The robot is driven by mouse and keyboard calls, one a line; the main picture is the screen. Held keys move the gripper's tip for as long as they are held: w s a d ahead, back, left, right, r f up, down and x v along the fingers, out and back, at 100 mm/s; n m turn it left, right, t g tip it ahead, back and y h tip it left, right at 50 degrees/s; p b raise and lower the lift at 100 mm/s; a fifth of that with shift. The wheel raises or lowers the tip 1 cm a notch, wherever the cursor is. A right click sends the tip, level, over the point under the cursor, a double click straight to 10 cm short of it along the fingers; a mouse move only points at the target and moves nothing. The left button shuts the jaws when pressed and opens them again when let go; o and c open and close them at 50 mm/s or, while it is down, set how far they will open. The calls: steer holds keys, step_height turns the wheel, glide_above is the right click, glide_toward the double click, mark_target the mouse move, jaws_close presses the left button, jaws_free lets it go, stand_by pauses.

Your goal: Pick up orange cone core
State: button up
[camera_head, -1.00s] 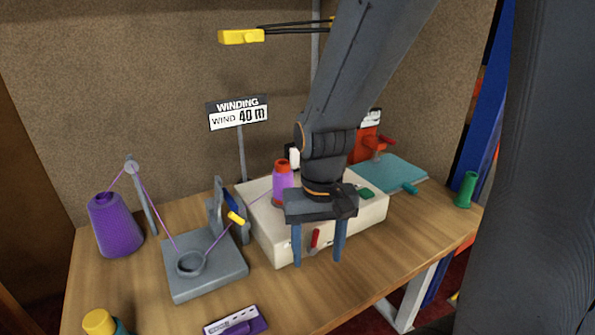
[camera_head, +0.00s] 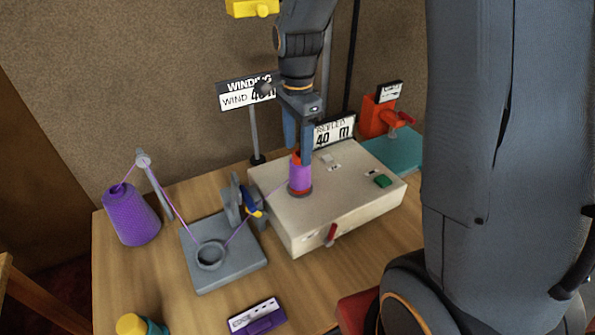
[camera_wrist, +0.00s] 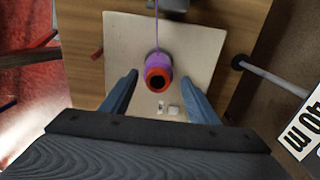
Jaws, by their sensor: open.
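The orange cone core (camera_head: 299,182) stands upright on the winder box, wound with purple thread over most of its height. In the wrist view its orange rim and dark hole (camera_wrist: 158,79) face the camera, with purple thread around it. My gripper (camera_head: 299,152) is open, pointing down at the top of the core. In the head view one blue finger overlaps the core's upper part and hides some of it. In the wrist view the core sits between the two blue fingers, slightly beyond their tips, with space on both sides.
The cream winder box (camera_head: 350,205) has a green button (camera_head: 383,181) and a red lever (camera_head: 331,235). A purple thread runs from the core through a grey guide stand (camera_head: 222,262) to a purple cone (camera_head: 131,215). A sign post (camera_head: 255,135) stands behind; an orange device (camera_head: 379,116) stands at right.

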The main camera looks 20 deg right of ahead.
mark_target(300, 167)
steer(key=shift+s+d+f+p, duration=0.15)
steer(key=shift+f+p, duration=0.5)
steer(key=shift+f, duration=1.2)
steer(key=shift+w+d+f+p, duration=0.15)
steer(key=shift+f+p, duration=0.45)
steer(key=shift+f, duration=1.2)
steer(key=shift+s, duration=0.1)
steer(key=c, duration=1.1)
steer(key=shift+r, duration=0.1)
steer(key=shift+c, duration=0.2)
